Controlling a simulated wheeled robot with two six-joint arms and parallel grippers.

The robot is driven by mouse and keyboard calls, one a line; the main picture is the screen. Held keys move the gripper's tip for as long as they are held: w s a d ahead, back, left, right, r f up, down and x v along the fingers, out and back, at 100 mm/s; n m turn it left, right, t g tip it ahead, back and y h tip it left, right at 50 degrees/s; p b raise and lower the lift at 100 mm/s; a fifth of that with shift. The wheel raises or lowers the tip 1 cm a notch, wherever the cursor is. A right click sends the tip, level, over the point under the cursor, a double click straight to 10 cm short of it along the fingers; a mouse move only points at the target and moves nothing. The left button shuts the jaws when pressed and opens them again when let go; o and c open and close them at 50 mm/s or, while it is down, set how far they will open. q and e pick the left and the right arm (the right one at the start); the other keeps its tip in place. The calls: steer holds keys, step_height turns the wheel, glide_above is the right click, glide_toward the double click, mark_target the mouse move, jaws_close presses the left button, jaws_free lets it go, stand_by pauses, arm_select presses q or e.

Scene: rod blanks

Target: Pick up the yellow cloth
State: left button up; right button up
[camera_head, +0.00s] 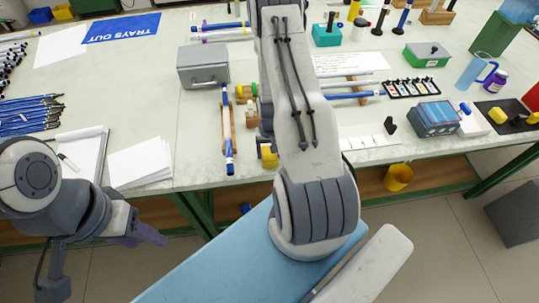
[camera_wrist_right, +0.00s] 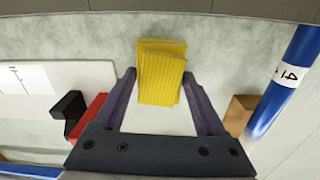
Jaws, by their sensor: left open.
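The yellow cloth (camera_wrist_right: 161,72) is a folded, ribbed rectangle lying on the pale tabletop in the right wrist view. My right gripper (camera_wrist_right: 158,82) is open, with its two dark fingers on either side of the cloth and gaps between. I cannot tell its height above the cloth. In the head view my right arm hides the right gripper; a yellow patch (camera_head: 268,157) shows beside that arm near the table's front edge. My left gripper (camera_head: 148,236) is open and empty, low in front of the table.
A blue tube (camera_wrist_right: 287,85) and a wooden block (camera_wrist_right: 239,114) lie right of the cloth in the wrist view. A red block (camera_wrist_right: 90,118) and a black block (camera_wrist_right: 69,105) are to its left. A grey box (camera_head: 203,66) stands further back on the table.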

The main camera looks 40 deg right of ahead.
steer(key=c, duration=0.6)
steer(key=shift+r, duration=0.1)
steer(key=shift+r+b, duration=0.3)
steer(key=shift+r, duration=0.2)
steer(key=r, duration=0.1)
steer(key=r+b, duration=0.1)
steer(key=s+d+r, duration=0.1)
steer(key=shift+r, duration=0.25)
steer(key=s+d+r+b, duration=0.1)
steer(key=s+d+r, duration=0.3)
steer(key=s, duration=0.1)
steer(key=s+d+r+b, duration=0.1)
steer(key=s+d+r, duration=0.1)
steer(key=s, duration=0.1)
steer(key=shift+s+d+r+b, duration=0.1)
steer(key=shift+s+r+b, duration=0.1)
steer(key=shift+b, duration=0.1)
